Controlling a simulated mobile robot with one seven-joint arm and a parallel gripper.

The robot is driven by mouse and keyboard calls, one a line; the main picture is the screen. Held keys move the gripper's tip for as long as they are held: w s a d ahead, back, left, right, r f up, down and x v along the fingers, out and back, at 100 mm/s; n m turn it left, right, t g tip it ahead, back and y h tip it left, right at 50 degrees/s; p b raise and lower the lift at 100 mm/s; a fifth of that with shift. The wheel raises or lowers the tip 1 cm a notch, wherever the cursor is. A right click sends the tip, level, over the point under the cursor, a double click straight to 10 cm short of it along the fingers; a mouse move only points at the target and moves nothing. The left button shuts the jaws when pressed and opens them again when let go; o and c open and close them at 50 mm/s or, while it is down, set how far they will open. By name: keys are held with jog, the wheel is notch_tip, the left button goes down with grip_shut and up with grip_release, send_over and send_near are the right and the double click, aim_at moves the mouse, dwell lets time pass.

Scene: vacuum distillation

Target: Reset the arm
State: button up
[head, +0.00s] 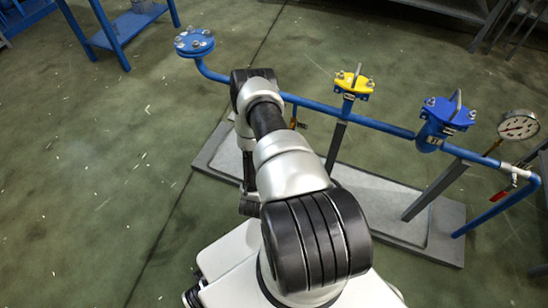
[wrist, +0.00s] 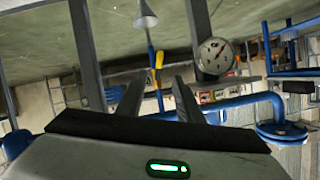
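My arm rises from my white base in the head view and folds over at the top. Its far end hangs down behind the nearer links, so my gripper is mostly hidden there. In the wrist view my gripper (wrist: 157,92) shows two dark fingers standing apart, with nothing held between them. A green light glows on the gripper body. Behind the fingers are a blue post and a yellow part (wrist: 155,76), both beyond the fingertips.
Blue piping (head: 388,127) runs close beside my arm, with a yellow-topped valve (head: 353,84), a blue-capped vessel (head: 444,115) and a gauge (head: 518,126). It stands over a grey base plate (head: 222,150). A blue flange (head: 194,42) is at the pipe's left end.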

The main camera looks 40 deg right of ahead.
jog(key=shift+s+a+r, duration=0.15)
jog(key=shift+s+a, duration=0.1)
jog(key=shift+a, duration=0.05)
dwell(0.4)
